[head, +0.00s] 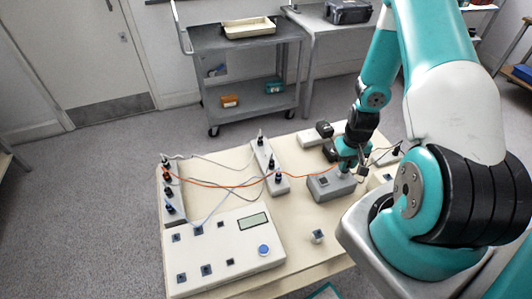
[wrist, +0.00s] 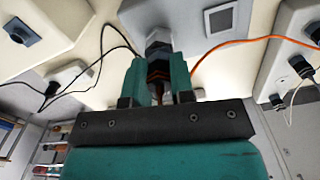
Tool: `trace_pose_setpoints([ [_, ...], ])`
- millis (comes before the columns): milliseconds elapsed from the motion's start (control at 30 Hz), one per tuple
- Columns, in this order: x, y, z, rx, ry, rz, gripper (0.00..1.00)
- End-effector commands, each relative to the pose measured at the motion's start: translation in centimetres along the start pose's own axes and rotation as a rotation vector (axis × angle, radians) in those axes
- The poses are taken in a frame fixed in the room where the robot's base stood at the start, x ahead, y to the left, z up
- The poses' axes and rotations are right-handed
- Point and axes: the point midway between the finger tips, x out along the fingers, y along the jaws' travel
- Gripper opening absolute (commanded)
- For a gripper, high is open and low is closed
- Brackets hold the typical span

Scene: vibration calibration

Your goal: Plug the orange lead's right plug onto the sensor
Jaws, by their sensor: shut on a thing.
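My gripper (head: 346,163) is over the grey box on the table. In the wrist view my gripper (wrist: 162,82) has its two teal fingers shut on a dark plug with orange bands (wrist: 159,72). The orange lead (wrist: 245,42) runs to the fingers from the right. A silver hex sensor (wrist: 158,45) is in line with the plug, right at its end; I cannot tell whether the plug is seated on it. In the head view the orange lead (head: 225,186) runs from the left strip across the table to my gripper. The fingers hide the plug and sensor there.
The grey box (head: 322,190) carries a dark square. A left strip (head: 175,213) and a middle strip (head: 258,158) hold several plugs with crossing grey leads. A white panel (head: 215,265) with a display lies in front. Black cables and small black blocks (head: 325,130) are close to my gripper.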

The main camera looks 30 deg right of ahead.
Motion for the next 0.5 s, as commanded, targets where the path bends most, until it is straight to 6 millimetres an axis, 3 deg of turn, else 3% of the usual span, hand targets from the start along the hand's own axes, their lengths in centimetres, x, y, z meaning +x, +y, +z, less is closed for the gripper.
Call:
trace_pose_setpoints([
  [267, -0.02, 0.00, 0.00, 0.023, 0.000, 0.000, 0.00],
  [500, -0.01, -0.01, 0.00, 0.299, 0.000, 0.000, 0.00],
])
